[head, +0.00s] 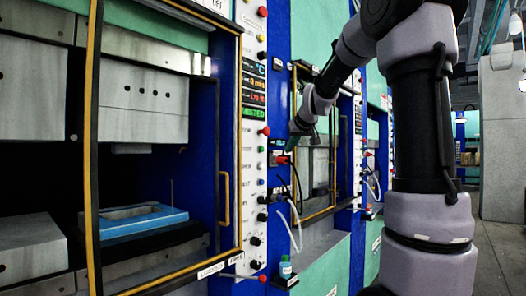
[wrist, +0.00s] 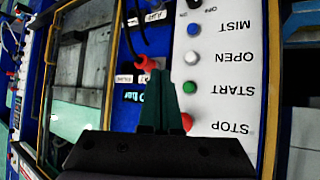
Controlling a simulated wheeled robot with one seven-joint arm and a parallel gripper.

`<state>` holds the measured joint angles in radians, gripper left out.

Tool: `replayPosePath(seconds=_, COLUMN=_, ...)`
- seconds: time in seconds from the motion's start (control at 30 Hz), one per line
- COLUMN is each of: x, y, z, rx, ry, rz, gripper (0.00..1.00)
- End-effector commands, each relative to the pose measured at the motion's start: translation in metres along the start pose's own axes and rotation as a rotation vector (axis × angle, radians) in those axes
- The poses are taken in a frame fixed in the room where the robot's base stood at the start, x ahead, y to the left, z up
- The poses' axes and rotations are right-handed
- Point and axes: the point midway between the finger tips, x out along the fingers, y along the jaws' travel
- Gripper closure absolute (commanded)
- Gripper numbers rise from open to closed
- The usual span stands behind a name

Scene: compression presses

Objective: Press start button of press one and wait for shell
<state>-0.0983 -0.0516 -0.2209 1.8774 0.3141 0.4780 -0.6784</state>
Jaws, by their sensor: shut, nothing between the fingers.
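The green START button (wrist: 190,87) is on the white control panel (wrist: 221,60) in the wrist view, where the labels appear upside down. The red STOP button (wrist: 187,122) is partly hidden by my gripper. My gripper (wrist: 160,76) is shut and empty; its dark green fingertips are just left of the START button in that view. I cannot tell whether they touch the panel. In the head view my gripper (head: 292,148) is beside the panel (head: 252,178) of the near press. That press has an open cavity with a blue-rimmed mould (head: 137,222) on its lower platen. No shell can be made out.
A yellow-edged door frame (head: 92,150) stands in front of the near press. Black and white hoses (head: 294,222) hang beside the panel. More presses line up behind, with open floor (head: 500,255) at right.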

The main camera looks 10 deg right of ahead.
Motion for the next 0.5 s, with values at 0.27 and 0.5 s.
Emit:
replayPosePath(seconds=0.27, x=0.009, y=-0.006, z=-0.006, rx=0.000, ry=-0.001, rz=-0.001, gripper=1.00)
replayPosePath(seconds=0.5, x=0.032, y=-0.024, z=-0.023, rx=-0.001, ry=-0.001, rz=-0.002, gripper=1.00)
